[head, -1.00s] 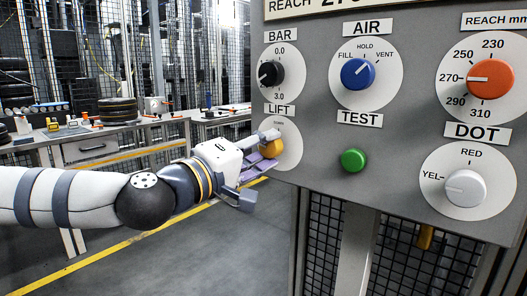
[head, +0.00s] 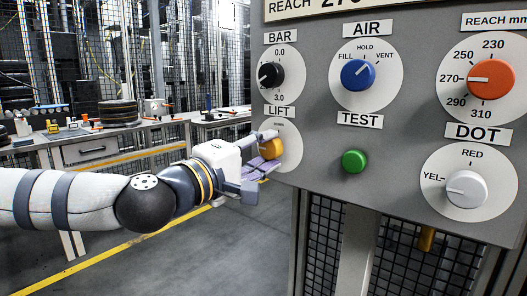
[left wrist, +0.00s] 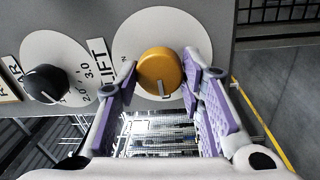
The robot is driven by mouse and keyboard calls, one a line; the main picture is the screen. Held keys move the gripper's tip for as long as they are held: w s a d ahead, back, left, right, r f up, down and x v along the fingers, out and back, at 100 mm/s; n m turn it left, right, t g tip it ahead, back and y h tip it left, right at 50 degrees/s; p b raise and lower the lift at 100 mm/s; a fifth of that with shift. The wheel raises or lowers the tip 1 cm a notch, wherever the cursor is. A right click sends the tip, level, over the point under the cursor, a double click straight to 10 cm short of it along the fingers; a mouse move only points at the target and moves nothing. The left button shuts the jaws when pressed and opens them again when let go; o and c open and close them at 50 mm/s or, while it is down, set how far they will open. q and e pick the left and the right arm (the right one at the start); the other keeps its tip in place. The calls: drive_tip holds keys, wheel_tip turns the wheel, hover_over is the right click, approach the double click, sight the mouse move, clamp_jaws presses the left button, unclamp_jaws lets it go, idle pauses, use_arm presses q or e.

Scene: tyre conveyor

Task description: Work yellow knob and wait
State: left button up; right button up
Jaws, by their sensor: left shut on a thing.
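The yellow knob (head: 271,147) sits on the white LIFT dial (head: 288,160) at the lower left of the grey panel. My left gripper (head: 264,150) reaches it from the left and is shut on it. In the left wrist view the yellow knob (left wrist: 159,72) lies between the two purple-padded fingers of my left gripper (left wrist: 160,84). A pale pointer mark shows on the knob's lower edge there. Most of the LIFT dial's lettering is too small to read or hidden. My right gripper is in no view.
The panel also carries the black BAR knob (head: 271,76), blue AIR knob (head: 357,74), green TEST button (head: 354,161), orange REACH knob (head: 490,79) and white DOT knob (head: 466,188). A workbench (head: 110,148) with tyres stands behind at left. The floor below my left arm is clear.

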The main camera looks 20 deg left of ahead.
use_arm(q)
drive_tip(key=o, duration=1.1)
drive_tip(key=shift+o, duration=0.2)
drive_tip(key=shift+s, duration=0.1)
drive_tip(key=v, duration=0.7)
drive_tip(key=shift+s, duration=0.15)
